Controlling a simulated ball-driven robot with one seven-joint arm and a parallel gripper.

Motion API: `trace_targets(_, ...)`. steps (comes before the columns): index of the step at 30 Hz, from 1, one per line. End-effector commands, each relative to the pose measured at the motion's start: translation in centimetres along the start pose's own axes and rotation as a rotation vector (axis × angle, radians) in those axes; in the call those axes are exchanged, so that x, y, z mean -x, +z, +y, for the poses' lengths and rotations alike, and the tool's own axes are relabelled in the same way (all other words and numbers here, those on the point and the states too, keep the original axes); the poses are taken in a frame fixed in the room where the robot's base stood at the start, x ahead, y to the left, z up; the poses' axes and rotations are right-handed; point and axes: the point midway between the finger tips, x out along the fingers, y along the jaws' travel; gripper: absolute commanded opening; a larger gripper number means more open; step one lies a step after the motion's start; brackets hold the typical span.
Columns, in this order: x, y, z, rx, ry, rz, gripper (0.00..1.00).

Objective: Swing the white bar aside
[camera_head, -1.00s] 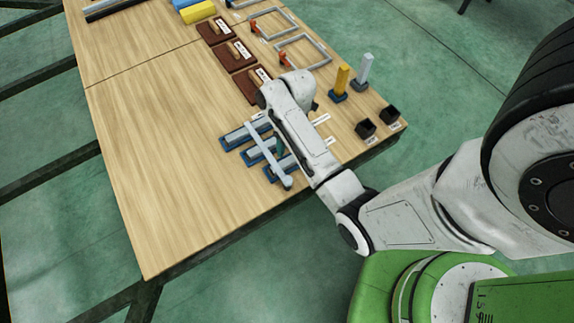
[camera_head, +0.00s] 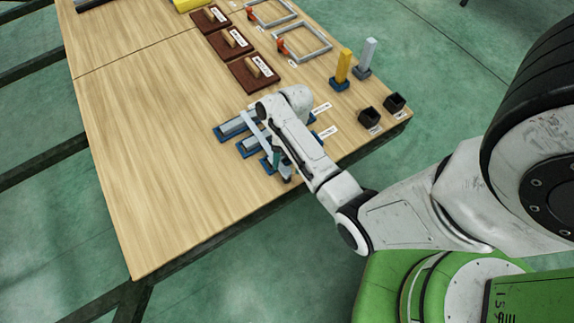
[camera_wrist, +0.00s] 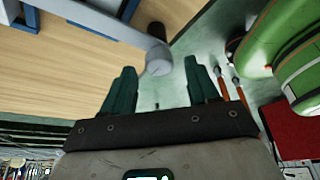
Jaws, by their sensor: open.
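The white bar (camera_head: 258,131) lies across the blue-based grey blocks (camera_head: 231,127) near the table's front edge. In the wrist view the bar (camera_wrist: 95,17) runs from upper left to a rounded end with a grey knob. My gripper (camera_wrist: 160,68) has two teal fingers spread apart. The bar's rounded end shows between and just beyond the fingertips; I cannot tell whether it is inside the jaws. In the head view my arm hides much of the gripper, which is by the bar's near end.
The wooden table (camera_head: 165,175) is clear to the left of the blocks. A yellow post (camera_head: 343,67), a grey post (camera_head: 368,55) and black cups (camera_head: 370,117) stand to the right. Brown boards (camera_head: 255,73) with wooden handles and grey frames (camera_head: 303,42) lie farther back.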

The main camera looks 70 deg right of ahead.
Motion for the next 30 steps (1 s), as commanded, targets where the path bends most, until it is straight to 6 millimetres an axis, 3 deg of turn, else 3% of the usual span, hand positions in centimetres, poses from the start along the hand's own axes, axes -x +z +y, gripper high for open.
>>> trace_targets(5,-1.33,-0.02,0.01,0.0,-0.001,0.0,0.59)
trace_targets(14,-1.5,-0.02,0.03,0.0,0.0,-0.001,0.59)
trace_targets(30,-1.47,-0.01,0.01,0.0,0.0,-0.001,0.1)
